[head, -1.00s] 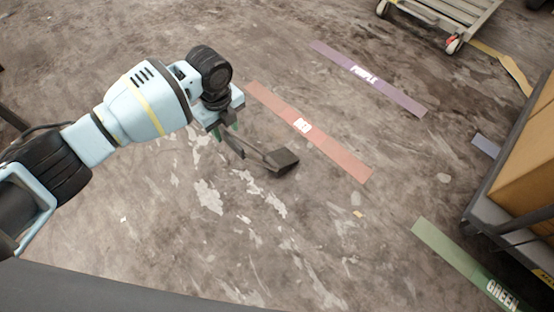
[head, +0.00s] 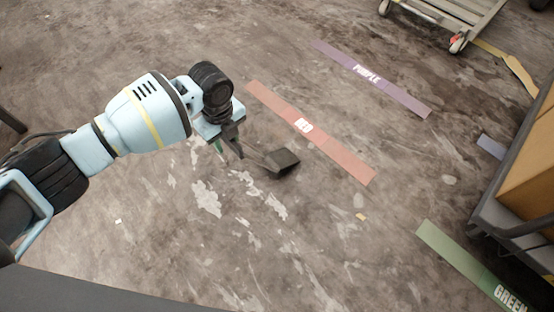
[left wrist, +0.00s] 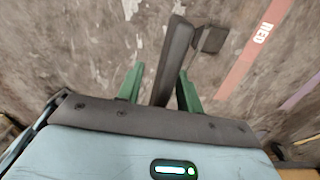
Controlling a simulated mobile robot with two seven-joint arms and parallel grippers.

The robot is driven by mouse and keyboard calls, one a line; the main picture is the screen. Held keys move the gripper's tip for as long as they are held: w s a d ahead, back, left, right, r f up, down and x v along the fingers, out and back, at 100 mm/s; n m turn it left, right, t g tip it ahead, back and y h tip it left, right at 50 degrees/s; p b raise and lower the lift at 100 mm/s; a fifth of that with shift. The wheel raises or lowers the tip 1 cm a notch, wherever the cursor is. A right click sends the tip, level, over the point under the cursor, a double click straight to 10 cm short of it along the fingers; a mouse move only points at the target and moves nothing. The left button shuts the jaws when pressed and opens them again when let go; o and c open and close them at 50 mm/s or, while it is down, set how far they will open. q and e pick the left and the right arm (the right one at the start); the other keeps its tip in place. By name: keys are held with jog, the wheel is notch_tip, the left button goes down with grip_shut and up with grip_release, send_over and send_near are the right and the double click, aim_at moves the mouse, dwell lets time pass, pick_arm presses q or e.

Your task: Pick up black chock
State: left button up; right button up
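The black chock (head: 285,160) lies on the concrete floor just left of the red strip. It is a dark wedge block with a long bar-like handle. In the left wrist view the block (left wrist: 213,40) shows at the top and the handle (left wrist: 176,50) runs down between the fingers. My left gripper (head: 229,152) is over the handle end, left of the block. In the left wrist view its green fingers (left wrist: 159,80) are apart, one each side of the handle, with a gap on the left. Whether the right finger touches the handle cannot be told. My right gripper is not in view.
A red floor strip (head: 335,154) lies right of the chock, a purple strip (head: 400,92) beyond it, and a green strip (head: 455,255) at lower right. A cart with cardboard boxes (head: 530,160) stands at right, another cart (head: 450,15) at top right. Floor between is clear.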

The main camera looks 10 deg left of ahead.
pick_arm(q)
jog(key=shift+f, duration=0.25)
dwell(0.3)
grip_shut()
jog(key=shift+r, duration=0.1)
dwell(1.2)
